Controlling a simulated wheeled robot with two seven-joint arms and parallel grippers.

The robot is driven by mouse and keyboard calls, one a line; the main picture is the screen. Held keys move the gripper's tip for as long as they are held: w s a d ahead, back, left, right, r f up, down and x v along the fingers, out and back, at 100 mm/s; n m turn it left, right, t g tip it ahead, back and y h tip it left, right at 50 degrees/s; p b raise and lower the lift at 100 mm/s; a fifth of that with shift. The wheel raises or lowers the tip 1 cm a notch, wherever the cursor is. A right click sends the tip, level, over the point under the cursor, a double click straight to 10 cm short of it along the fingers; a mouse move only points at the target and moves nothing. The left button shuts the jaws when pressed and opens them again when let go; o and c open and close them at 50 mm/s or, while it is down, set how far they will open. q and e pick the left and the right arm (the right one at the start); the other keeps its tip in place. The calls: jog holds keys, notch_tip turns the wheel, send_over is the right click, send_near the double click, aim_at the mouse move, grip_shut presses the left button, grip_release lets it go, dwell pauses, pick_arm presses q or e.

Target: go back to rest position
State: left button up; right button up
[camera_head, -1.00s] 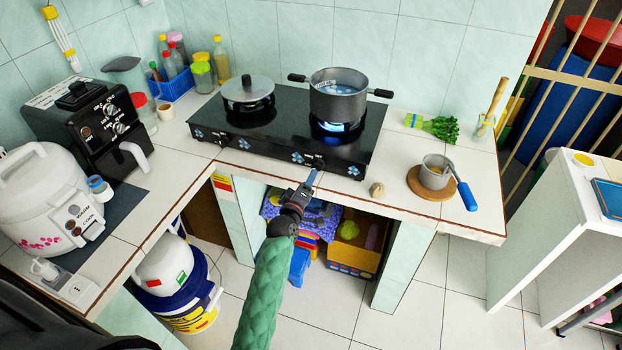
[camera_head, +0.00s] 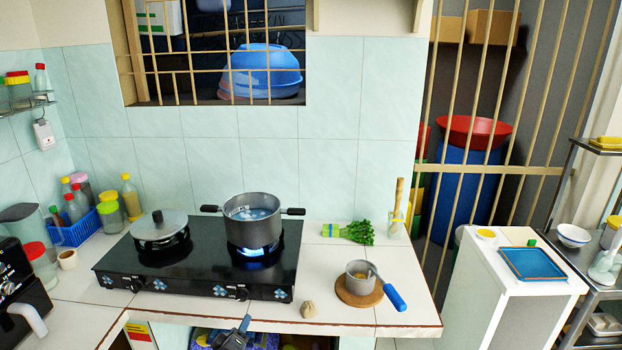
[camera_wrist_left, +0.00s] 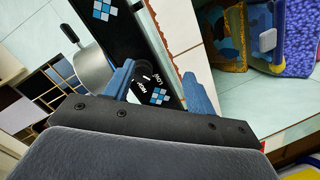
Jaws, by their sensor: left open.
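My left gripper (camera_head: 240,332) is at the bottom edge of the head view, in front of the black two-burner stove (camera_head: 130,262). It is open and empty. Its blue fingertips point up toward the stove's right front knob (camera_head: 240,293) and look apart from it. The left wrist view shows the spread fingers (camera_wrist_left: 161,88) with a marked black dial (camera_wrist_left: 148,84) seen between them. A grey two-handled pot (camera_head: 252,225) with pale contents stands on the right burner over a blue flame (camera_head: 252,250). My right gripper is in neither view.
A lidded pan (camera_head: 160,228) sits on the left burner. A small saucepan (camera_head: 360,270) with a blue handle stands on a round wooden board (camera_head: 358,292). A beige lump (camera_head: 309,309) lies near the counter's front edge. Greens (camera_head: 352,232) lie behind. Counter space right of the stove is partly clear.

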pick_arm(q)
jog(key=s+d+f+m+g, duration=0.3)
jog(key=s+f+m+g, duration=0.15)
jog(key=f, duration=0.45)
jog(key=s+d+f+m+g, duration=0.2)
jog(key=s+f+m+g, duration=0.3)
jog(key=f, duration=0.4)
jog(key=s+f+g, duration=0.1)
jog(key=s+f, duration=0.5)
jog(key=s, duration=0.5)
jog(key=s+f+m+g, duration=0.1)
jog(key=s+f+g, duration=0.1)
jog(key=s+f, duration=0.4)
jog(key=s+f+g+y, duration=0.1)
jog(key=s+f, duration=0.5)
jog(key=s, duration=1)
jog(key=shift+s+d+f+g, duration=0.15)
jog(key=shift+s+g, duration=0.1)
jog(key=shift+g, duration=0.4)
jog(key=shift+m, duration=0.25)
jog(key=shift+w+d, duration=0.1)
